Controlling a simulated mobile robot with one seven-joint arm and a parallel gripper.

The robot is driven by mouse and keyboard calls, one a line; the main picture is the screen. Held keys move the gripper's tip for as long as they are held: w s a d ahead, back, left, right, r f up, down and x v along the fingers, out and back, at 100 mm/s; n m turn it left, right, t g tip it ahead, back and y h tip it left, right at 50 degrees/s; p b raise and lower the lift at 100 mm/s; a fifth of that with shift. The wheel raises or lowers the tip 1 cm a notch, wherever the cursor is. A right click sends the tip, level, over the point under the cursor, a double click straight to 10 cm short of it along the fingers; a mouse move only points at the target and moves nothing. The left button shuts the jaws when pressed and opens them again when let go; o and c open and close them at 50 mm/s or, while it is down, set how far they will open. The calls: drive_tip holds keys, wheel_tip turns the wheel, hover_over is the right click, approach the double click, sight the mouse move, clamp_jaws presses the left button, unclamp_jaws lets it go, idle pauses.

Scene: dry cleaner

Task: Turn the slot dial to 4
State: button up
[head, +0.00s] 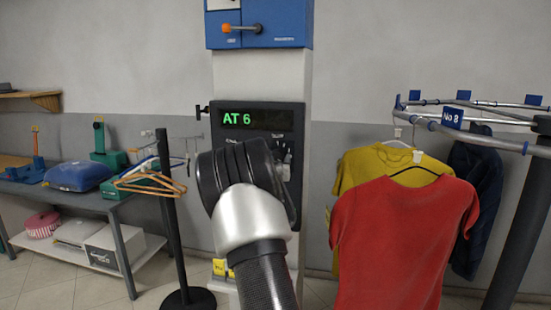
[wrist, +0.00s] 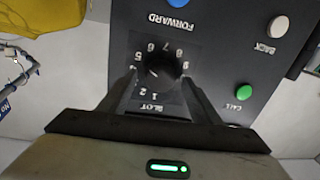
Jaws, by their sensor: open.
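The slot dial (wrist: 160,68) is a dark round knob on the control panel, upside down in the wrist view. Printed digits ring it, and the word SLOT is beside it. Some digits are covered by my left-hand finger, and I cannot read the knob's pointer. My gripper (wrist: 160,84) is open, with one finger on each side of the dial; I cannot tell whether they touch it. In the head view my arm hides the gripper and dial. The panel (head: 298,118) has a display (head: 250,119) reading AT 6 in green.
In the wrist view a blue FORWARD button (wrist: 178,3), a whitish BACK button (wrist: 279,26) and a green CALL button (wrist: 243,92) surround the dial. A rail (head: 490,115) with red (head: 400,240) and yellow (head: 372,165) shirts stands right. A table (head: 115,205) stands left.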

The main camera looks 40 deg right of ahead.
drive_tip(key=shift+w+d, duration=0.2)
drive_tip(key=shift+d, duration=0.05)
drive_tip(key=c, duration=1)
drive_tip(key=shift+c, duration=0.2)
drive_tip(key=shift+n, duration=0.3)
drive_tip(key=shift+a+n+g, duration=0.1)
drive_tip(key=shift+n+g, duration=0.2)
drive_tip(key=shift+n, duration=2.3)
